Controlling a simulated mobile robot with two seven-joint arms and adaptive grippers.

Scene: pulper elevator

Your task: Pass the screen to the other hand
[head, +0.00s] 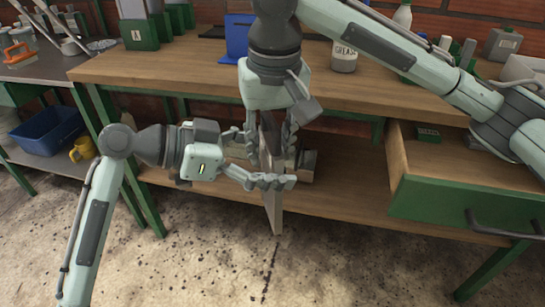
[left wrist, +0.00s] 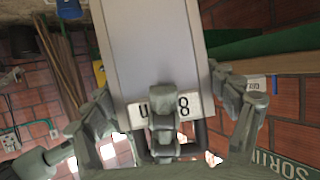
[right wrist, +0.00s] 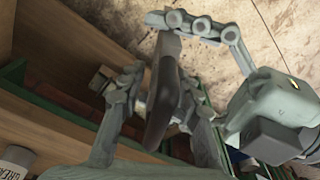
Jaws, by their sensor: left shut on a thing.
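The screen is a thin grey panel (head: 273,200), seen nearly edge-on and hanging upright in front of the bench in the head view. In the left wrist view its broad pale face (left wrist: 155,50) fills the middle, with a white lettered label near the fingers. My left gripper (head: 270,165) comes from the left and is shut on the screen. My right gripper (head: 270,143) comes down from above, its fingers apart on both sides of the screen's upper part. In the right wrist view the dark edge (right wrist: 163,95) lies between those fingers, with gaps showing. The exact contacts are partly hidden.
The wooden workbench (head: 180,72) stands close behind, with a lower shelf (head: 350,205). An open green-fronted drawer (head: 450,205) juts out at the right. A grease can (head: 344,60) and a blue holder (head: 237,38) stand on top. The floor in front is clear.

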